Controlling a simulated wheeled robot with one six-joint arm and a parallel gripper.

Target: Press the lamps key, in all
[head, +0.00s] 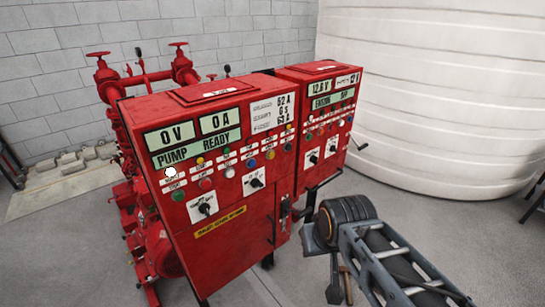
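The lamps key is on one of two red control cabinets, but the key labels are too small to read and I cannot tell which key it is. The left cabinet (212,250) shows "0 V", "0 A" and "PUMP READY" above rows of coloured round keys and lamps, with a bright white one (171,172) at the left. The right cabinet (325,175) has its own rows of small keys below a green display (333,100). My gripper (337,285) seems to hang low in front of the cabinets, apart from the panels. Its fingers are not clear.
Red pipes and valves with handwheels (180,62) stand behind and left of the left cabinet. A large white ribbed tank (435,90) stands at the right. A lever handle (358,143) juts from the right cabinet's side. Grey floor is open in front.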

